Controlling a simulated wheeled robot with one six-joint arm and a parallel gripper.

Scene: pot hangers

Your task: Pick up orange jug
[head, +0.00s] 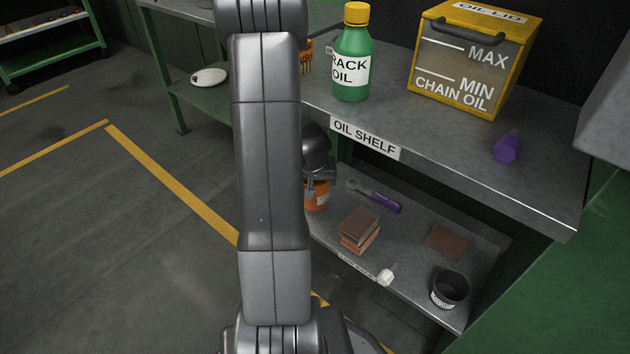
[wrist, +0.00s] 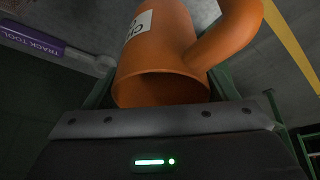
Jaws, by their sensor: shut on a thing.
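The orange jug (head: 318,194) is at the left end of the lower shelf in the head view, partly hidden by my arm. A white label shows on its side. My gripper (head: 319,172) is at the jug's upper part and shut on it. In the wrist view the jug (wrist: 162,45) fills the upper middle, its open rim toward the camera and its curved handle on the right. I cannot tell whether its base touches the shelf.
A purple-handled tool (head: 375,199) lies right of the jug; brown blocks (head: 358,228) and a dark cup (head: 450,288) share the lower shelf (head: 405,240). Above, the oil shelf (head: 440,150) holds a green bottle (head: 351,55) and a yellow chain oil box (head: 470,60). Open floor lies left.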

